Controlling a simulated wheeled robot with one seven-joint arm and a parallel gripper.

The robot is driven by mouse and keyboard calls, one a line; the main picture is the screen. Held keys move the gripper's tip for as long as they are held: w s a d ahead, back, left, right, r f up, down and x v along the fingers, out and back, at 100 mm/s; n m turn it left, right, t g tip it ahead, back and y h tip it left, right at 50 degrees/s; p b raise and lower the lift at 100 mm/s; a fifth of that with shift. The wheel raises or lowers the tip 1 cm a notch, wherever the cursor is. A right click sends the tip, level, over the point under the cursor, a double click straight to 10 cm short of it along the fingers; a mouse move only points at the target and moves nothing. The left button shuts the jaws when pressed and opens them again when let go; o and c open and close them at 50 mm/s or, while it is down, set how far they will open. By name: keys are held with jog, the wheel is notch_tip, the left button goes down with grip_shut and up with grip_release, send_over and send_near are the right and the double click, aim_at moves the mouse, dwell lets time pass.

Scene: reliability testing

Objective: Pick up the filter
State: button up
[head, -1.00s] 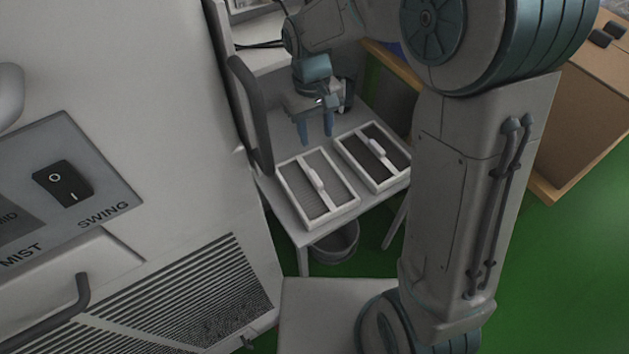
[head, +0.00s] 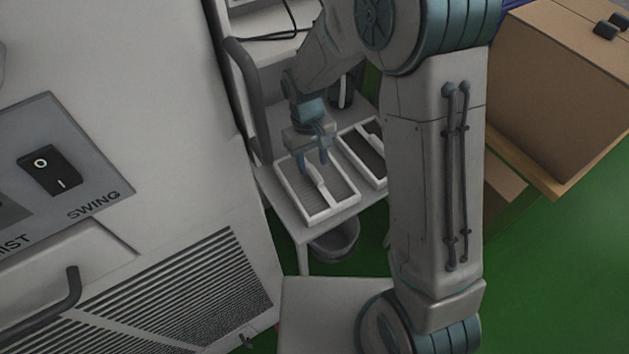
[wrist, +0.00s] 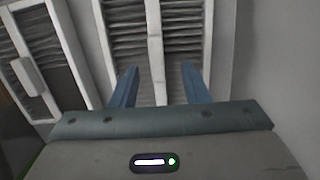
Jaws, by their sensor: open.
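Two white-framed filters with grey slats and a white handle bar lie side by side on a small grey table. The left filter (head: 338,184) is under my gripper (head: 314,168), whose two blue fingers point down over its far part. In the wrist view this filter (wrist: 183,40) fills the middle, with its white middle bar between the fingers of my gripper (wrist: 160,70). My gripper is open and empty; I cannot tell whether the fingertips touch the slats. The right filter (head: 360,149) is partly hidden by my arm; it shows at left in the wrist view (wrist: 45,35).
The grey table (head: 290,214) stands against a large white machine (head: 150,170) with a switch (head: 49,170) and a dark handle. A bucket (head: 336,242) is under the table. A cardboard box (head: 560,85) stands at right. Green floor (head: 560,260) is open at lower right.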

aim_at(315, 173)
jog(key=f, duration=0.3)
jog(key=shift+s+d+f, duration=0.15)
jog(key=shift+d+f, duration=0.15)
grip_shut()
jog(key=shift+r, duration=0.1)
